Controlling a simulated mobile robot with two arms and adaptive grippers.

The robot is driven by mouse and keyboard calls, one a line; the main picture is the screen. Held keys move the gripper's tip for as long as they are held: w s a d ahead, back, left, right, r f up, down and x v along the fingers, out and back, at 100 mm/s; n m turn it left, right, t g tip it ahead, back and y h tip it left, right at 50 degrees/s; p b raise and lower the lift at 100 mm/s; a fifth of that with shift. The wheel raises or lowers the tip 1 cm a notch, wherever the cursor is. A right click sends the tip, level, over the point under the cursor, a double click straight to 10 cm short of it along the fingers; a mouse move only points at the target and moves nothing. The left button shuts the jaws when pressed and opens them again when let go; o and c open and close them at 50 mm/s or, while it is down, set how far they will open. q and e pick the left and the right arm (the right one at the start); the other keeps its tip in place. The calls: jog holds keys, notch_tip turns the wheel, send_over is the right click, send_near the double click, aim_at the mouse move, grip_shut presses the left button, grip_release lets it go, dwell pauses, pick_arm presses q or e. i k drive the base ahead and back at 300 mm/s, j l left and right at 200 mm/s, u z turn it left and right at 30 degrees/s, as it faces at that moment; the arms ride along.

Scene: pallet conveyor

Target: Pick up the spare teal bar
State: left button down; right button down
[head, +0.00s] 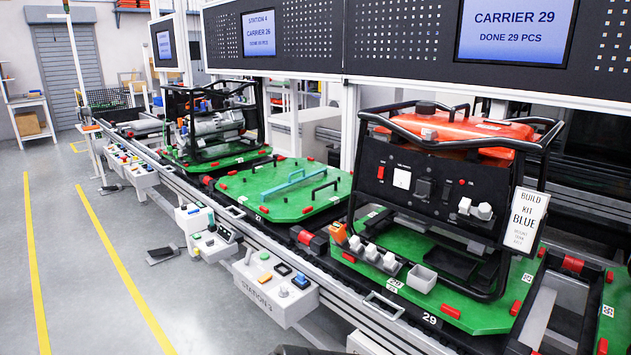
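The teal bar (297,181) lies on the green top of the middle carrier plate (250,200), between two black handles. It runs slantwise, with its far right end higher in the picture. Nothing covers the bar.
A carrier with a black-framed orange generator (455,130) stands at the right, with a "BUILD KIT BLUE" sign (525,221). Another framed unit (212,125) stands behind left. A Station 3 control box (275,285) juts out in front of the conveyor.

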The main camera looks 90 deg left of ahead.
aim_at(305, 176)
jog(key=u, duration=2.9)
jog(key=z, duration=2.25)
jog(key=u, duration=2.25)
jog(key=i+j, duration=0.25)
jog(key=i+j+z, duration=0.1)
jog(key=i+j, duration=0.15)
jog(key=j, duration=0.2)
jog(key=i+j, duration=0.25)
jog(key=j, duration=0.15)
jog(key=i+j+z, duration=0.1)
jog(key=j, duration=0.25)
jog(key=i+j, duration=0.35)
